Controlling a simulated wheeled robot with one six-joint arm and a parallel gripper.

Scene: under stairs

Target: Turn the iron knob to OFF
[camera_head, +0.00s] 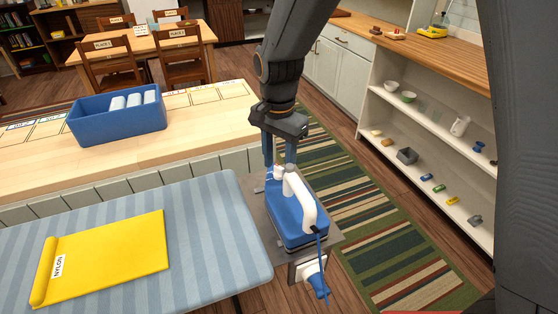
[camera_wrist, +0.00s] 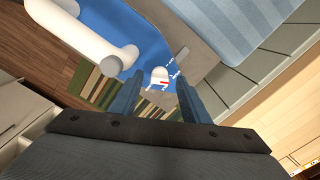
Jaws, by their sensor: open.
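The blue iron (camera_head: 286,222) with a white handle (camera_head: 303,204) rests on a grey metal plate (camera_head: 333,238) at the end of the ironing board. Its white knob (camera_head: 278,173) sits at the iron's far end. In the wrist view the knob (camera_wrist: 159,74) has a red mark, and small white labels beside it are too small to read for certain. My gripper (camera_head: 280,160) points down over the knob, open. In the wrist view my gripper's fingers (camera_wrist: 160,80) appear on either side of the knob. I cannot tell whether they touch it.
The striped ironing board (camera_head: 205,215) holds a folded yellow cloth (camera_head: 110,258) labelled NYLON. A blue bin (camera_head: 115,123) with white rolls stands on the wooden counter behind. White shelves (camera_head: 430,125) with small objects stand right, beyond a striped rug (camera_head: 370,220).

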